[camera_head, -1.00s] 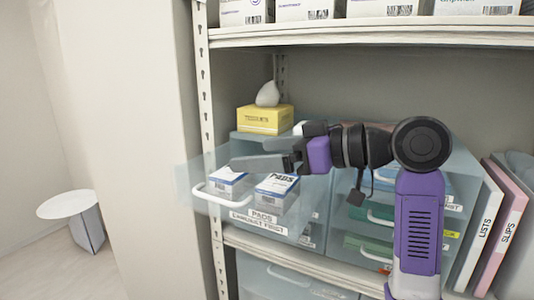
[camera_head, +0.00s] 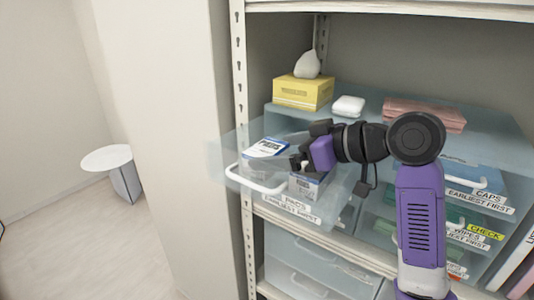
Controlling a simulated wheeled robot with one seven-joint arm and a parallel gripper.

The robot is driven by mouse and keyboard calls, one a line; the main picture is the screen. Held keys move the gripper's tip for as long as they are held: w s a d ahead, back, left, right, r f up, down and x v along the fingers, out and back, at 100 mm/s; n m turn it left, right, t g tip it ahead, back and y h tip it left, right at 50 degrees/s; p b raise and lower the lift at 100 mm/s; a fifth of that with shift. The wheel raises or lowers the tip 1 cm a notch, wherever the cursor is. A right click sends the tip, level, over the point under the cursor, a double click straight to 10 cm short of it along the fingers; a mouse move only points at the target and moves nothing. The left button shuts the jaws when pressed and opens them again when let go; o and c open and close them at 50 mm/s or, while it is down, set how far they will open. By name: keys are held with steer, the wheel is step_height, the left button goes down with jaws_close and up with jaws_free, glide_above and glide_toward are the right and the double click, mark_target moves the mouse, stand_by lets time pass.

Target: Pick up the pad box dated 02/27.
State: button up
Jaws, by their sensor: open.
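Two white-and-blue pad boxes sit in an open, see-through drawer labelled "PADS EARLIEST FIRST" (camera_head: 292,208). The left pad box (camera_head: 265,147) shows its printed top. The right pad box (camera_head: 308,186) is lower in the picture, and my gripper covers much of its top. I cannot read a date on either box, so I cannot tell which is dated 02/27. My gripper (camera_head: 297,164) is open and empty, tilted down over the drawer, close to the right box. Whether it touches that box is unclear.
The drawer has a white front handle (camera_head: 255,181). A yellow tissue box (camera_head: 303,93), a white packet (camera_head: 348,106) and a pink stack (camera_head: 425,114) lie on the drawer unit. More labelled drawers (camera_head: 470,182) are at right. A shelf post (camera_head: 242,110) stands left of the drawer.

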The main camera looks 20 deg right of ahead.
steer(key=c, duration=1.2)
steer(key=shift+c, duration=0.3)
steer(key=shift+r, duration=0.2)
